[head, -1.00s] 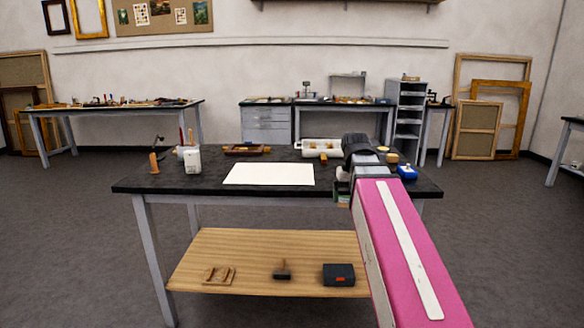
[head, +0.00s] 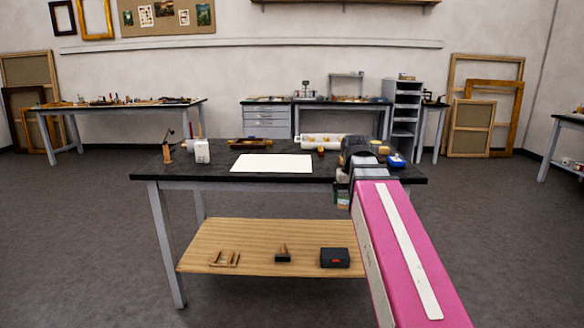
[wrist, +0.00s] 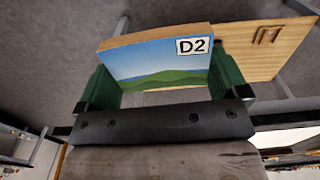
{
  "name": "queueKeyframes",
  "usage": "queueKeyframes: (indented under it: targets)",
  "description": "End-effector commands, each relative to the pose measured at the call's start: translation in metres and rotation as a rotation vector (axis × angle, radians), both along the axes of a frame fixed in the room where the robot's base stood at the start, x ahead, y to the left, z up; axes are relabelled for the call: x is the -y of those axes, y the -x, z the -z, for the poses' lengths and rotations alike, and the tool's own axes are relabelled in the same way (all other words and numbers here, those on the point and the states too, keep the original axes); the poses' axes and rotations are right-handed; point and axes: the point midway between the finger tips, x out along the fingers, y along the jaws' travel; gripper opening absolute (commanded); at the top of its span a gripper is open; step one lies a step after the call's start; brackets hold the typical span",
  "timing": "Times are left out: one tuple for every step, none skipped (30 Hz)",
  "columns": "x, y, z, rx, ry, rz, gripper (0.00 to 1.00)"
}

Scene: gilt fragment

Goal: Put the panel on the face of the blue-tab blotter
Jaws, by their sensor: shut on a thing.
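My gripper (wrist: 166,74) is shut on the panel (wrist: 160,62), with a green finger at each side of it. The panel shows a painted landscape of blue sky and green hills, a "D2" label and a pale wooden edge. In the head view my gripper is mostly hidden behind my arm, near the right front edge of the table. A blank white sheet (head: 271,164) lies flat on the black tabletop, left of my arm. I see no blue tab on it and cannot tell any blotter for sure.
The black worktable (head: 215,177) has a white bottle (head: 202,151), a wooden tool (head: 168,152), a white roll (head: 320,142) and a blue item (head: 396,161). Its wooden lower shelf (head: 215,240) holds a dark box (head: 335,258) and small tools. Open floor lies in front.

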Motion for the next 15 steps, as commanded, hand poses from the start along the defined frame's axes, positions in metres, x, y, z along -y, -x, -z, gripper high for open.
queueKeyframes:
  targets:
    - [0.0, -0.002, 0.003, -0.001, 0.0, 0.0, 0.65]
    - [0.0, -0.003, 0.005, -0.002, 0.0, 0.0, 0.65]
    - [0.0, -0.005, 0.008, -0.001, 0.0, 0.0, 0.65]
    - [0.0, -0.006, 0.01, -0.001, 0.0, 0.0, 0.65]
    - [0.0, -0.007, 0.012, -0.001, 0.0, 0.0, 0.65]
    - [0.0, -0.009, 0.017, -0.001, 0.0, 0.0, 0.65]
    - [0.0, -0.011, 0.019, -0.002, 0.0, 0.0, 0.65]
    - [0.0, -0.012, 0.022, -0.002, 0.0, 0.0, 0.65]
    - [0.0, -0.014, 0.026, -0.002, 0.0, 0.0, 0.65]
    - [0.0, -0.016, 0.029, -0.001, 0.0, 0.0, 0.65]
    - [0.0, -0.018, 0.032, -0.001, 0.0, 0.0, 0.65]
    - [0.0, -0.02, 0.037, -0.002, 0.0, 0.0, 0.65]
    - [0.0, -0.022, 0.041, -0.002, 0.0, 0.0, 0.65]
    - [0.0, -0.023, 0.044, -0.002, 0.0, 0.0, 0.65]
    - [0.0, -0.026, 0.049, -0.002, 0.0, 0.0, 0.65]
